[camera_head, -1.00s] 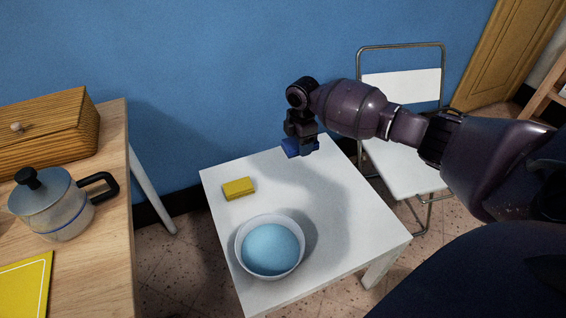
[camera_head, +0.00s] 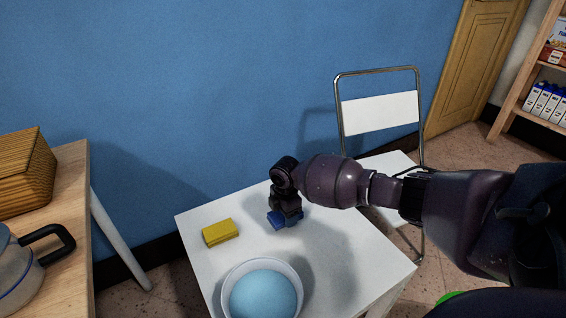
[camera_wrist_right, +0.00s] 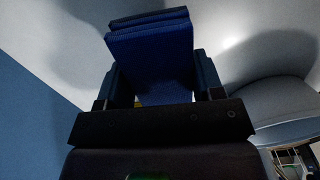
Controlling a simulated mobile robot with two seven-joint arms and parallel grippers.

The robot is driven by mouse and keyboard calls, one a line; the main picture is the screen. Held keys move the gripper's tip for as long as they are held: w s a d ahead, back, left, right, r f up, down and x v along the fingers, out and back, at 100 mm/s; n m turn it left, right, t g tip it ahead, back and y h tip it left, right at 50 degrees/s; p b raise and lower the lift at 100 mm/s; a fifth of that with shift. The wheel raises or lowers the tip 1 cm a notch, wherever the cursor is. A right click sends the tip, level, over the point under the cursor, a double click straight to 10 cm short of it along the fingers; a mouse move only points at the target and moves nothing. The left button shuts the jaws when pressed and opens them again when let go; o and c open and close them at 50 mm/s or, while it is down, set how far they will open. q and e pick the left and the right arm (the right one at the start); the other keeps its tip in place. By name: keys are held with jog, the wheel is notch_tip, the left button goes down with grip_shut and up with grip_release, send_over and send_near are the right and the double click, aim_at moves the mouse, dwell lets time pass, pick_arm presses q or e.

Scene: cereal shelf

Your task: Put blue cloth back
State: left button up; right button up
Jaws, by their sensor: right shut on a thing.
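A folded blue cloth (camera_head: 277,222) is in my right gripper (camera_head: 285,216), at the far part of the small white table (camera_head: 335,245). In the right wrist view the cloth (camera_wrist_right: 153,50) sits between the two fingers, and the gripper (camera_wrist_right: 153,85) is shut on it. The gripper points down over the table. I cannot tell whether the cloth touches the tabletop. My left gripper is not in view.
A yellow sponge (camera_head: 220,232) lies left of the cloth. A white bowl (camera_head: 228,278) with light blue contents stands in front. A white folding chair (camera_head: 380,112) is behind right. A wooden table with a kettle (camera_head: 20,265) stands at left.

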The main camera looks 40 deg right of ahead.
notch_tip(320, 180, down, 4)
jog(key=shift+s+b, duration=0.1)
jog(key=shift+b, duration=0.6)
jog(key=shift+f, duration=0.2)
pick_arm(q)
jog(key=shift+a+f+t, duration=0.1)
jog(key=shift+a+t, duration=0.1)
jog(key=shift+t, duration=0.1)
pick_arm(e)
jog(key=shift+r, duration=0.2)
jog(key=shift+f, duration=0.2)
jog(key=o, duration=0.9)
